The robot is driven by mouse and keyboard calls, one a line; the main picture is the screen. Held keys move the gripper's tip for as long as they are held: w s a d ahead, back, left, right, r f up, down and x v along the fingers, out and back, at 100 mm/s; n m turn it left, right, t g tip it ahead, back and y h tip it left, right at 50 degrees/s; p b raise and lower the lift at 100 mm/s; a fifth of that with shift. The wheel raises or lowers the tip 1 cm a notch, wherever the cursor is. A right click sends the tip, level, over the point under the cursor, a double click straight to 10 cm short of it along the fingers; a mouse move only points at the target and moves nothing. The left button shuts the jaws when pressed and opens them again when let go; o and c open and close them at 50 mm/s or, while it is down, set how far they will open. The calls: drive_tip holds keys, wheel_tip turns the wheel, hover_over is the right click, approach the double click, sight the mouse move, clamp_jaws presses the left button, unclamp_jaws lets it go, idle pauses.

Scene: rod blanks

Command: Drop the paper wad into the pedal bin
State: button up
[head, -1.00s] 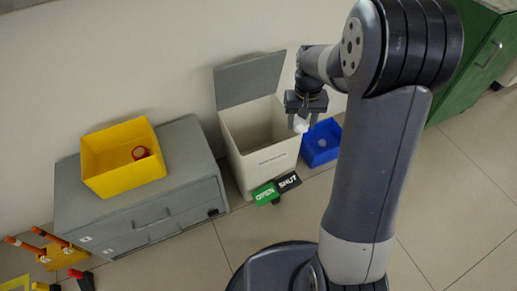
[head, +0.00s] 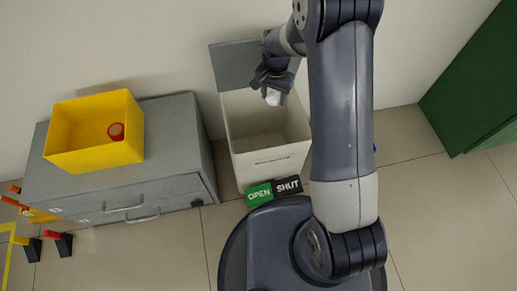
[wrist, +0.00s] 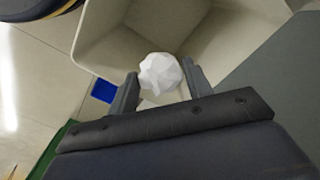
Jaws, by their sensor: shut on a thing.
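The white crumpled paper wad (wrist: 160,73) is between the two fingers of my gripper (wrist: 158,88) in the wrist view. In the head view my gripper (head: 272,88) is shut on the wad (head: 273,98) above the pedal bin. The cream pedal bin (head: 270,160) stands against the wall with its grey lid (head: 232,66) raised. In the wrist view the bin's open inside (wrist: 115,30) lies behind and around the wad. A green OPEN pedal (head: 259,194) and a dark SHUT pedal (head: 288,186) are at the bin's front foot.
A grey drawer cabinet (head: 180,150) stands left of the bin. On it is a yellow box (head: 75,160) with a red round thing (head: 116,131) inside. A green cabinet (head: 475,85) is at the right. A blue container (wrist: 103,90) shows beside the bin.

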drive_tip(key=shift+a+f+m, duration=0.2)
drive_tip(key=shift+a+f, duration=0.15)
drive_tip(key=shift+f, duration=0.25)
drive_tip(key=shift+a+f+m, duration=0.2)
drive_tip(key=shift+a+f, duration=0.1)
drive_tip(key=shift+f, duration=0.3)
wheel_tip(320, 180, down, 6)
drive_tip(key=b, duration=0.4)
drive_tip(key=shift+r+b, duration=0.1)
drive_tip(key=shift+b, duration=0.2)
drive_tip(key=o, duration=1)
wheel_tip(320, 180, up, 11)
drive_tip(key=p, duration=0.3)
drive_tip(key=shift+p, duration=0.3)
